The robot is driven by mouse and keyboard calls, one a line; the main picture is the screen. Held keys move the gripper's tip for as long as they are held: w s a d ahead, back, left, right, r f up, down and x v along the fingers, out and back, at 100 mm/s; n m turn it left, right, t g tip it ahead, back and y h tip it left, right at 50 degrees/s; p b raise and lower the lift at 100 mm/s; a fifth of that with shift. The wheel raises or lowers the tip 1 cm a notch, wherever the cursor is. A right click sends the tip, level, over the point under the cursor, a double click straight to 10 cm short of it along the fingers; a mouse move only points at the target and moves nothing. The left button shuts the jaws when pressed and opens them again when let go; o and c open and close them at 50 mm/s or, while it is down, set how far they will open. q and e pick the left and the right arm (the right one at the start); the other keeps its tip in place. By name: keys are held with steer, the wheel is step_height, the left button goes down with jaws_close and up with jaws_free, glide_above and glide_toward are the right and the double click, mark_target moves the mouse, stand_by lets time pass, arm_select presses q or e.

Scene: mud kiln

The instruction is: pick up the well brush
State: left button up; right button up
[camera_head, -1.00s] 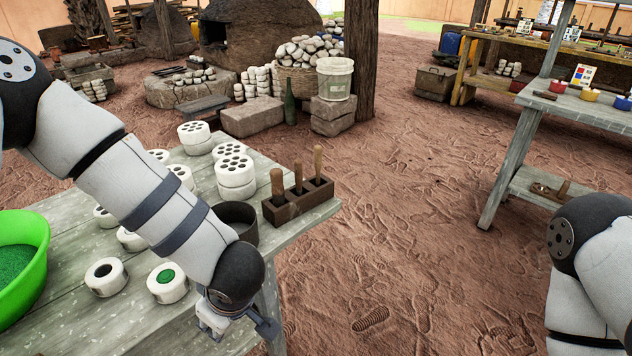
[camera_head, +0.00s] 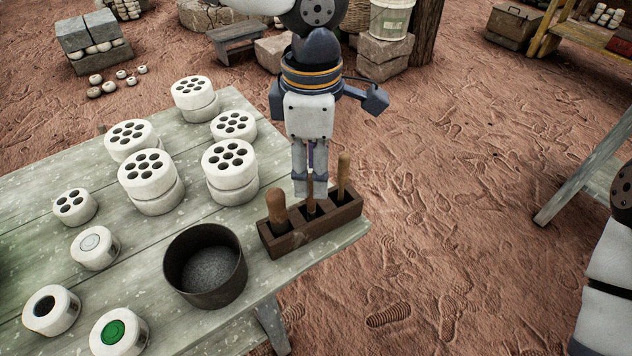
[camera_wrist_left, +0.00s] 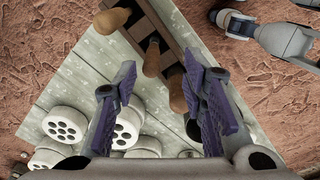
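A dark wooden rack (camera_head: 318,228) at the table's right corner holds three upright tools with wooden handles: a thick left handle (camera_head: 276,207), a middle handle (camera_head: 310,188) and a right handle (camera_head: 343,172). Their lower ends are hidden in the rack, so I cannot tell which is the well brush. My left gripper (camera_head: 308,180) points down over the middle handle. In the left wrist view its purple finger pads (camera_wrist_left: 163,98) stand apart, with handles showing between and beyond them. No grip shows. My right arm shows at the right edge; its end (camera_wrist_left: 232,22) appears small in the wrist view.
A dark round pot (camera_head: 205,268) stands left of the rack. Several white perforated cylinders (camera_head: 230,170) stand behind it on the table (camera_head: 30,225). A white cup with a green top (camera_head: 118,333) is at the front. Open ground lies to the right.

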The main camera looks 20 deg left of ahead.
mark_target(311, 203)
arm_select(q)
steer(key=f, duration=0.8)
steer(key=shift+w+a+f, duration=0.2)
steer(key=shift+w+a, duration=0.1)
steer(key=shift+w, duration=0.1)
steer(key=shift+r, duration=0.1)
jaws_close()
